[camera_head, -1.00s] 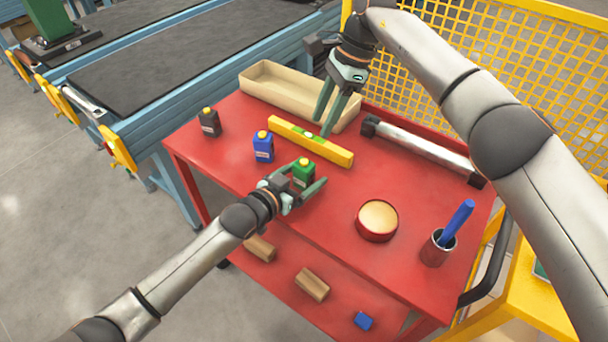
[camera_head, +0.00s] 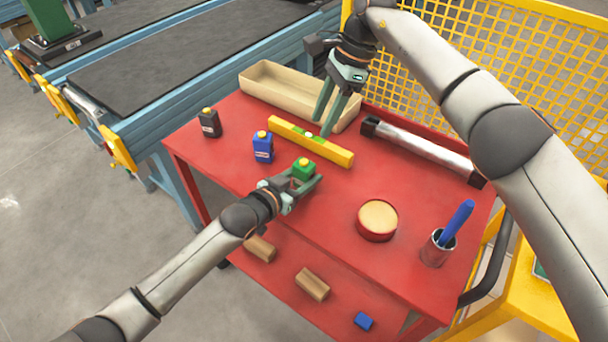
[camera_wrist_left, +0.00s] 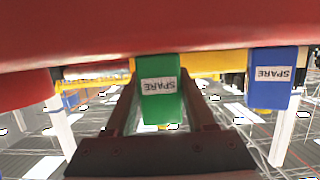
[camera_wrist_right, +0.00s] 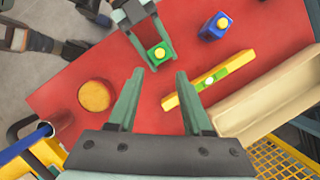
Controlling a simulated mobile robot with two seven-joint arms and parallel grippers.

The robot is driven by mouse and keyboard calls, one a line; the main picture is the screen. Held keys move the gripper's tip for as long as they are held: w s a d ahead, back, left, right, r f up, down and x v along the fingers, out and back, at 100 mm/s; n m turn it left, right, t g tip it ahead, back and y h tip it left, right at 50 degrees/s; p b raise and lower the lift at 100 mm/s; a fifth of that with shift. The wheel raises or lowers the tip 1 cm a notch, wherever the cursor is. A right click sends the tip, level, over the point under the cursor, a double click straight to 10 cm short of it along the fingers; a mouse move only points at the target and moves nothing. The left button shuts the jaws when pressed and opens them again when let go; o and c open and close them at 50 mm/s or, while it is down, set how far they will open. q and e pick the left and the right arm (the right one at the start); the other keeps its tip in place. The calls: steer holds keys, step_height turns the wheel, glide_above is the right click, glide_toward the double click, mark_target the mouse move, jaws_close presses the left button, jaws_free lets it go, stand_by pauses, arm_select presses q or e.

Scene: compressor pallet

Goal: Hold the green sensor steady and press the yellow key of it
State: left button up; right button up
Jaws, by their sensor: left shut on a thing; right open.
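The green sensor (camera_head: 304,168) stands upright on the red cart top with its yellow key (camera_head: 303,161) facing up. My left gripper (camera_head: 306,179) is shut on the sensor's sides, low over the table. In the left wrist view the green sensor (camera_wrist_left: 160,90) sits between the two fingers with a SPARE label showing. My right gripper (camera_head: 330,112) is open and empty, pointing down above the yellow level, farther back than the sensor. In the right wrist view the sensor (camera_wrist_right: 160,54) and its key (camera_wrist_right: 159,53) lie beyond the open fingers (camera_wrist_right: 155,95).
A blue sensor (camera_head: 263,147) and a black one (camera_head: 209,123) stand to the left. A yellow level (camera_head: 335,152) lies behind the green sensor. A beige tray (camera_head: 262,92), a cylinder (camera_head: 425,150), a round red tin (camera_head: 364,231) and a cup with a blue item (camera_head: 433,253) surround the work area.

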stand_by(0.3)
jaws_close()
stand_by(1.6)
